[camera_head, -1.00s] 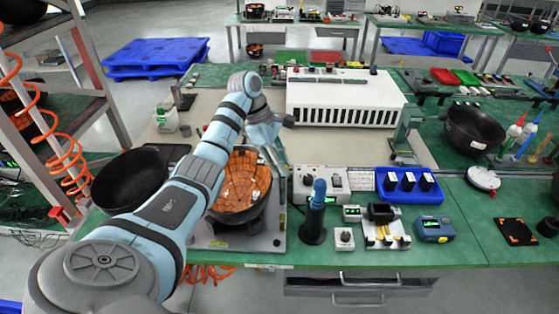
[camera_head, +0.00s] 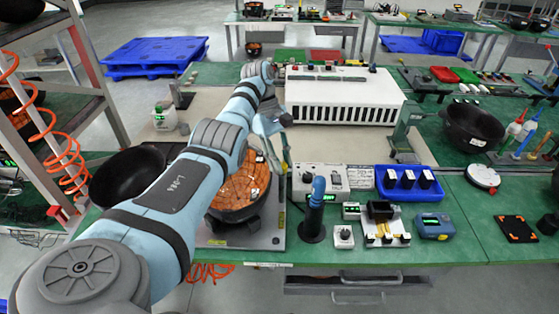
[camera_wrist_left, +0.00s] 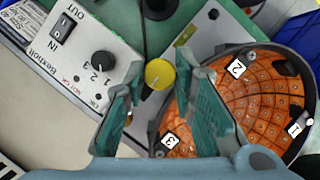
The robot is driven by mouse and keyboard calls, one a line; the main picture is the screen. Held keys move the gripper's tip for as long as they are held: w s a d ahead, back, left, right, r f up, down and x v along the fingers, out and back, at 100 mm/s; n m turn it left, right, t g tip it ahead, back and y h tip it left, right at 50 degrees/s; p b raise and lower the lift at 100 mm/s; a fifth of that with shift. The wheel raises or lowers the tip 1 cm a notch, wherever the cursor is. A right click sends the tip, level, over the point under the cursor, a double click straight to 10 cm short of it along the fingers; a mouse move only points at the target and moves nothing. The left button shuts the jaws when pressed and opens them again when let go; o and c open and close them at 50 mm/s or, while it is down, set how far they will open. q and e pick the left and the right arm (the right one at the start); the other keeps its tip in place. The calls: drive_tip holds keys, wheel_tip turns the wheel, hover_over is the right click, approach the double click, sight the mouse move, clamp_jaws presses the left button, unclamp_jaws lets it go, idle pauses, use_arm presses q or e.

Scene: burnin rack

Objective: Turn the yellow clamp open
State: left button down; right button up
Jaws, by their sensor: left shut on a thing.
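The yellow clamp (camera_wrist_left: 159,74) shows as a round yellow knob with a dark slot in the left wrist view. It sits between the green-padded fingers of my left gripper (camera_wrist_left: 159,80), which is shut on it. It stands beside the black bowl (camera_wrist_left: 309,75) with the orange gridded inside and white tags 1, 2 and 3. In the head view my left gripper (camera_head: 283,150) points down at the right edge of this bowl (camera_head: 238,213). My arm covers part of the bowl, and I cannot make out the clamp there.
A switch box (camera_head: 310,178) with a dial stands right of the bowl, close to the gripper. A blue-topped black post (camera_head: 315,215) is in front of it. A long white slotted unit (camera_head: 345,97) is behind. An empty black bowl (camera_head: 125,178) lies left of my arm.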

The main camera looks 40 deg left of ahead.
use_arm(q)
drive_tip(key=shift+f, duration=0.1)
drive_tip(key=c, duration=1.3)
unclamp_jaws()
drive_tip(key=shift+c, duration=0.2)
